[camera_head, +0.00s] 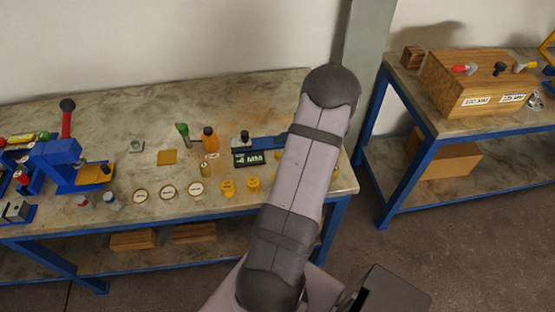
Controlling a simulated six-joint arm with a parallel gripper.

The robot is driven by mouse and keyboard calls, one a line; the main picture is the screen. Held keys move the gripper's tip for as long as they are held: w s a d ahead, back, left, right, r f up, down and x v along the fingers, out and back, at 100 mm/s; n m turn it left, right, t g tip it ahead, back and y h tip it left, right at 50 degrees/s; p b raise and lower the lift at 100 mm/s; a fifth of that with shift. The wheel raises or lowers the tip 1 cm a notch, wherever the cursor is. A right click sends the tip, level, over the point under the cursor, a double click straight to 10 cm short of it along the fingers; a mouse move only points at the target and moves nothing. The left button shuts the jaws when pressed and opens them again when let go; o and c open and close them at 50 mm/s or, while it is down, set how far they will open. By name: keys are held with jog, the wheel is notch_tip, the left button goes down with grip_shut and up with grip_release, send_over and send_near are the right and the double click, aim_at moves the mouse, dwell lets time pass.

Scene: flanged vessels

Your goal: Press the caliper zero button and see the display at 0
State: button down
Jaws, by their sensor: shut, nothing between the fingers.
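I cannot make out a caliper, its zero button or a display reading for certain. A blue bar-like item (265,143) lies near the back right of the left workbench, and its right end meets my arm in the picture. A grey and black piece (241,140) sits at its left end. A black plate with white marks, partly reading "MM" (250,158), is just in front of it. My arm covers the bench to the right of these. My gripper is not visible.
The workbench (120,160) holds a blue press with a red lever (67,125), an orange bottle (209,138), a green-topped item (182,133), several round gauges (168,191) and yellow pieces (227,186). A second bench at right bears a wooden box (475,85).

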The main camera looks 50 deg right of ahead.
jog(key=shift+f+b, duration=1)
jog(key=shift+f, duration=0.95)
jog(key=shift+f, duration=0.25)
dwell(0.5)
jog(key=shift+f, duration=0.2)
jog(key=shift+f+b, duration=0.3)
jog(key=shift+f, duration=0.2)
dwell(0.8)
jog(key=shift+r, duration=0.2)
jog(key=shift+r+p, duration=0.75)
jog(key=shift+p, duration=0.3)
jog(key=shift+r, duration=0.1)
notch_tip(320, 180, up, 5)
jog(key=p, duration=0.5)
